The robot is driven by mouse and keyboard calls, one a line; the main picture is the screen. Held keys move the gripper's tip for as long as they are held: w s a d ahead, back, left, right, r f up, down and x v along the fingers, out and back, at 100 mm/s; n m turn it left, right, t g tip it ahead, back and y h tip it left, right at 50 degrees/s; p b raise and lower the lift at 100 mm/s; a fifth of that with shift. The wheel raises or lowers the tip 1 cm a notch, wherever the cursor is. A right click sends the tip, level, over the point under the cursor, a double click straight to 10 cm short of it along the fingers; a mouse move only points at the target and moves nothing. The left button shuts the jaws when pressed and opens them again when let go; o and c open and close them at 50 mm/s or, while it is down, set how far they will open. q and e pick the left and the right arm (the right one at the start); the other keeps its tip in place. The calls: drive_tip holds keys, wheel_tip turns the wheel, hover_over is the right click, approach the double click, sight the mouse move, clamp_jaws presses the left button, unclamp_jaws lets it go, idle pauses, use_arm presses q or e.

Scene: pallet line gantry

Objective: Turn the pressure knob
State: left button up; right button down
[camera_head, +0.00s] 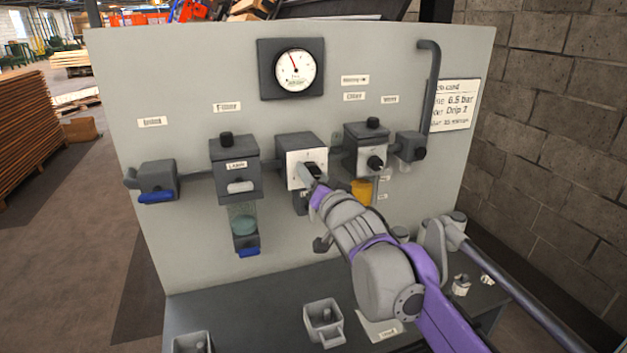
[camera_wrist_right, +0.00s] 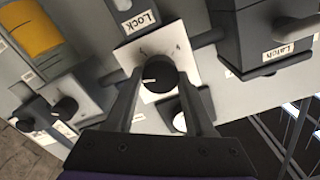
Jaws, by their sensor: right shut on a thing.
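The pressure knob (camera_head: 312,170) is a black round knob on the white plate (camera_head: 294,172) of the dark middle block on the grey panel. My right gripper (camera_head: 315,179) is at this knob and partly covers it in the head view. In the right wrist view, the two fingers of my right gripper (camera_wrist_right: 161,82) are shut on either side of the knob (camera_wrist_right: 156,72). A white mark on the knob points left. The round gauge (camera_head: 295,72) above has a red needle pointing up and slightly left. My left gripper is not in view.
Left of the knob are a filter unit (camera_head: 235,168) and an inlet valve with a blue handle (camera_head: 156,197). Right of it is an oiler block (camera_head: 366,148) with a yellow bowl (camera_head: 362,191). A sign (camera_head: 455,104) reads 6.5 bar. An open container (camera_head: 323,320) stands on the shelf below.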

drive_tip(key=shift+m+b, duration=0.45)
drive_tip(key=shift+m, duration=0.65)
drive_tip(key=shift+c, duration=1.3)
unclamp_jaws()
drive_tip(key=v, duration=1)
drive_tip(key=shift+s+d+b, duration=0.15)
drive_tip(key=shift+s+b, duration=0.2)
drive_tip(key=shift+s, duration=0.05)
